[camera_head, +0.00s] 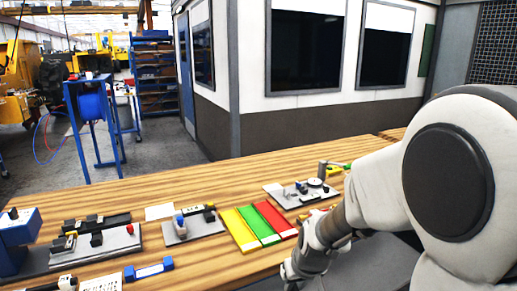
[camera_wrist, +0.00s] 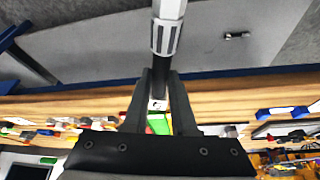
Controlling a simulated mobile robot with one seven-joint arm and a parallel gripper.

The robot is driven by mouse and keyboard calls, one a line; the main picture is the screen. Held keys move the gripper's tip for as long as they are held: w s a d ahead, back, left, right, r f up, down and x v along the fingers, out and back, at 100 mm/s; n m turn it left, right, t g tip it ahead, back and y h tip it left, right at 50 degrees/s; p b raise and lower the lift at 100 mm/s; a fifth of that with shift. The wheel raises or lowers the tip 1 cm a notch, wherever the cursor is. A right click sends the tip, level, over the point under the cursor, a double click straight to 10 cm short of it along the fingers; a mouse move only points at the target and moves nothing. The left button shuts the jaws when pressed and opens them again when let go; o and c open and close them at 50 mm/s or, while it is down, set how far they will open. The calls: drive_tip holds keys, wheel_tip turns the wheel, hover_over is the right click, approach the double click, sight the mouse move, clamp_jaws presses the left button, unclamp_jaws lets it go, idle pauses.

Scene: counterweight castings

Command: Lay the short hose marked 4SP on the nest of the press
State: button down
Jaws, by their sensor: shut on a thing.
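My gripper (camera_wrist: 160,76) is shut on a dark hose (camera_wrist: 178,58) with a silver-and-white ribbed end fitting (camera_wrist: 166,30). The hose passes between the fingers and its fitting points away from the wrist. A small white patch (camera_wrist: 157,104) shows between the fingers; no marking on it can be read. In the head view my gripper (camera_head: 293,277) is low at the right, in front of the bench's near edge, and the hose cannot be made out there. A blue machine (camera_head: 15,238), which looks like the press, stands at the bench's far left, partly cut off; its nest cannot be made out.
The wooden bench (camera_head: 205,262) holds grey fixture plates (camera_head: 190,230), yellow, green and red strips (camera_head: 252,224), and a plate with metal parts (camera_head: 300,193).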

drive_tip(key=d+f+m+h+p, duration=0.1)
drive_tip(key=d+f+m+p, duration=0.1)
drive_tip(key=d+f, duration=0.3)
drive_tip(key=shift+s+d+f, duration=0.2)
drive_tip(key=shift+s+f, duration=0.05)
drive_tip(key=shift+w+d, duration=0.1)
drive_tip(key=shift+w, duration=0.05)
